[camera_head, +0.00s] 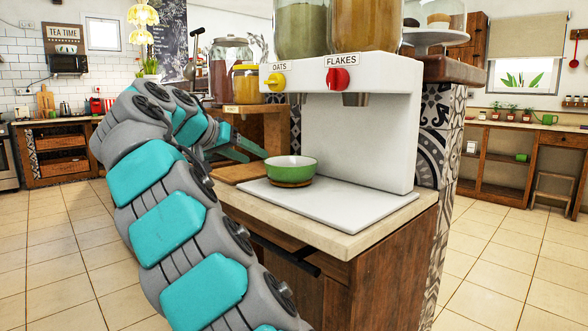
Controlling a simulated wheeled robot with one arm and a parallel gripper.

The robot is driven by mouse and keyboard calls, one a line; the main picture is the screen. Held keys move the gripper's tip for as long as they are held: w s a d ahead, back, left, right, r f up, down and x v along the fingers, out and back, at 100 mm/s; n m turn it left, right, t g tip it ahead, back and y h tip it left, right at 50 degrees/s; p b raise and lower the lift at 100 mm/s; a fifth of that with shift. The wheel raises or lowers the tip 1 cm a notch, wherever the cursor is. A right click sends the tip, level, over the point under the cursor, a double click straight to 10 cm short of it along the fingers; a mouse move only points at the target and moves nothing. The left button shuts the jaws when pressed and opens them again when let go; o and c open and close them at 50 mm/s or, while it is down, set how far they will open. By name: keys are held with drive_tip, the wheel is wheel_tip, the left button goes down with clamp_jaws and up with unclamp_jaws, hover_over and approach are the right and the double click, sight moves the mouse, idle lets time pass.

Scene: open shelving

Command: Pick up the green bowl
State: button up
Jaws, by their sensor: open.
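The green bowl (291,171) has a white inside and stands upright on a small brown round base on the white tray of the cereal dispenser. My gripper (250,150) is just to the left of the bowl, partly hidden behind my own arm. Its teal fingers point right toward the bowl and look apart from it. Nothing shows between the fingers. The bowl is empty as far as I can see.
The white dispenser (355,140) rises behind and right of the bowl, with a yellow knob (275,82) and a red knob (338,79) above. A wooden board (238,173) lies left of the tray. The tray's front (345,208) is clear.

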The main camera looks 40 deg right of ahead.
drive_tip(key=x, duration=0.7)
drive_tip(key=shift+d+f, duration=0.15)
drive_tip(key=shift+f, duration=0.1)
clamp_jaws()
drive_tip(key=shift+f, duration=0.1)
idle(1.1)
